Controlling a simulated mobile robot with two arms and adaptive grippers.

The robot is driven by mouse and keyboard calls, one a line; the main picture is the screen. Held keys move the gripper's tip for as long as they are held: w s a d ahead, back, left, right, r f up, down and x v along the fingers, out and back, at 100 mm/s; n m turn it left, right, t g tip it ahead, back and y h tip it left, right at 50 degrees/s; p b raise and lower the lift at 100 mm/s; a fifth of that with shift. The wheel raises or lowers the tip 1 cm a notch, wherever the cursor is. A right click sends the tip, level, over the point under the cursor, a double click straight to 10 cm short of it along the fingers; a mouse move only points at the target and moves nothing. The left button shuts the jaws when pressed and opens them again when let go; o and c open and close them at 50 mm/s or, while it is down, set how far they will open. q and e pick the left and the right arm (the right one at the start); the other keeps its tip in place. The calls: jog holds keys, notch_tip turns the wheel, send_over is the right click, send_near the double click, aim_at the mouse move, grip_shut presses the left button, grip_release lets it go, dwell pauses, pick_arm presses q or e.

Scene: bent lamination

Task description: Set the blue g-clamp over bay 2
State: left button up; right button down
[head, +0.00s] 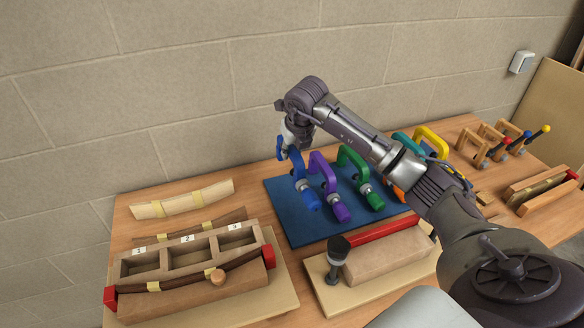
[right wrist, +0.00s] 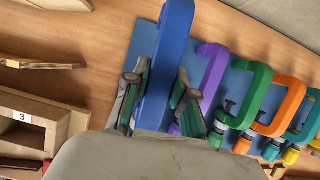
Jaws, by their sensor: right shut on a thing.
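The blue g-clamp (head: 308,193) is at the left end of the row of clamps, over the blue mat (head: 276,207). My right gripper (head: 288,146) reaches it from above and is shut on its frame. In the right wrist view the blue clamp (right wrist: 167,60) stands between my two fingers (right wrist: 160,98). I cannot tell whether it touches the mat. The wooden form (head: 160,262) at the left has bays labelled 1, 2 and 3. Bay 2 (head: 190,256) is the middle one, with no clamp over it. My left gripper is not in view.
A purple clamp (head: 321,170) stands close right of the blue one, then a green clamp (head: 354,160) and several others. A pale curved strip (head: 183,200) lies behind the form.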

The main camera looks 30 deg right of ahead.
notch_tip(320, 180, up, 8)
jog(key=p, duration=0.3)
jog(key=shift+f+p, duration=0.25)
jog(key=shift+p, duration=0.05)
jog(key=shift+f, duration=0.1)
dwell(0.4)
